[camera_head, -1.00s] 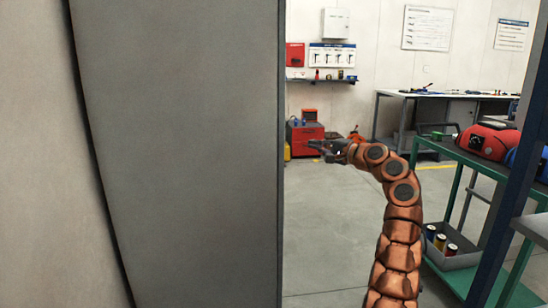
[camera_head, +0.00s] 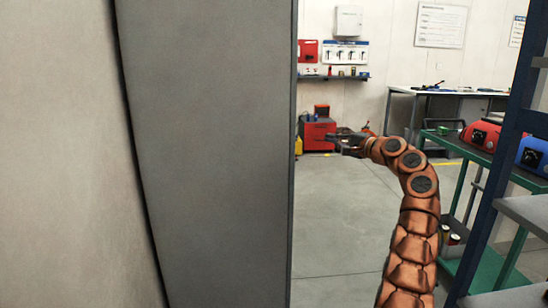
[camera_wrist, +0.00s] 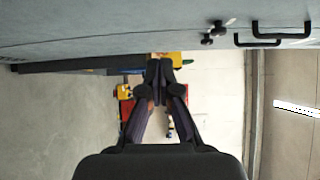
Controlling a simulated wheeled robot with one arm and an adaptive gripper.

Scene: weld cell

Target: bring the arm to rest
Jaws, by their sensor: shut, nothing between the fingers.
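My copper-coloured arm rises at the right of the head view and bends over to the left. My gripper (camera_head: 332,137) is at its end, pointing left toward the edge of a tall grey panel, with a small gap seen between them. In the wrist view my gripper (camera_wrist: 159,64) shows dark fingers that come together at the tips. It is shut and holds nothing.
The grey panel (camera_head: 215,150) fills the left of the head view. A green shelf cart (camera_head: 462,146) with red and blue machines stands right of my arm. A red machine (camera_head: 318,131) and a workbench (camera_head: 440,92) are farther back. Open floor (camera_head: 335,230) lies between.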

